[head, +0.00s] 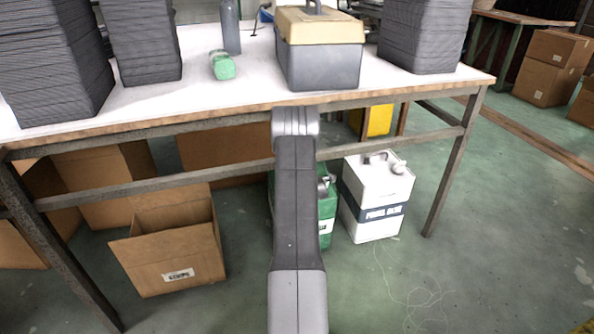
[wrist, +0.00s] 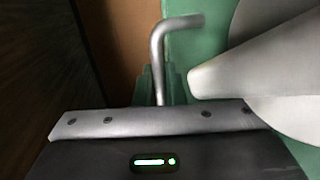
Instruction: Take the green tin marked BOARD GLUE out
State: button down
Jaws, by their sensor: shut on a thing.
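The green tin (head: 327,206) stands on the floor under the table, mostly hidden behind my arm in the head view. A pale label strip shows on it, but its words cannot be read. In the wrist view the green tin (wrist: 207,48) is close, with a bent metal handle (wrist: 157,60) and a large silver spout or cap at the right. My gripper (wrist: 158,102) is shut on the handle. The fingertips are hard to make out, and the gripper is hidden behind my arm in the head view.
A white tin (head: 375,200) with a dark band stands close right of the green one. An open cardboard box (head: 170,250) is at the left. The tabletop edge (head: 240,108), rails and legs frame the space. Floor is clear in front and right.

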jog(key=s+d, duration=0.4)
jog(key=s, duration=0.9)
jog(key=s+d, duration=0.5)
jog(key=s, duration=0.9)
jog(key=s+d, duration=0.4)
jog(key=s, duration=1)
jog(key=shift+d, duration=0.15)
dwell(1.2)
